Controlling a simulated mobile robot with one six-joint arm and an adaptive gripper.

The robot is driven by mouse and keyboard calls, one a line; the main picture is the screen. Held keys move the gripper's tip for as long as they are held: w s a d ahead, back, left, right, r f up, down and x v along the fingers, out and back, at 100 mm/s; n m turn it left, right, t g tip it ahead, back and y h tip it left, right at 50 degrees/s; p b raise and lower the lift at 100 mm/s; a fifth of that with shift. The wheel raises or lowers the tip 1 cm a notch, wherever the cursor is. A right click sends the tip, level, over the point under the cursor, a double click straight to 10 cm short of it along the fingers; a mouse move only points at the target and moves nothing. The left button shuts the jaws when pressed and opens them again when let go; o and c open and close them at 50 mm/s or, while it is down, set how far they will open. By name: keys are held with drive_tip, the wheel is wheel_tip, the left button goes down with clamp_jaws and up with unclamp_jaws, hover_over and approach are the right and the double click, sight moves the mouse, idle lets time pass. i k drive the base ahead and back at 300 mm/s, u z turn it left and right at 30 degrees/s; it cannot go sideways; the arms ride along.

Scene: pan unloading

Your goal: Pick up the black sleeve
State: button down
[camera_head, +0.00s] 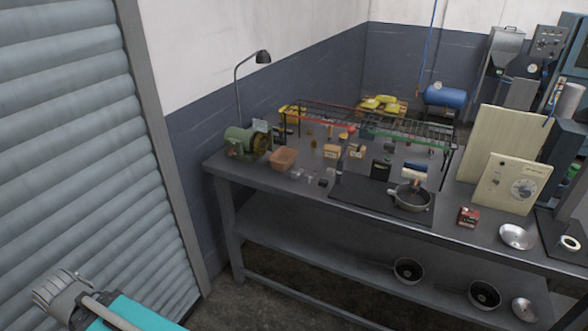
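A grey round pan (411,198) with a side handle stands on the workbench near its front edge, right of the middle. A small dark piece shows at the pan's mouth, but it is too small to tell whether it is the black sleeve. An upright black block-like thing (380,170) stands just left of the pan, and I cannot tell if it is the sleeve either. Grey and teal parts of my own body show at the lower left, far from the bench. I cannot make out my gripper's fingers there.
A roller shutter (80,130) stands left; open floor lies between.

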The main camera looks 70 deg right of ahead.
sight(323, 183)
drive_tip(key=z, duration=1.45)
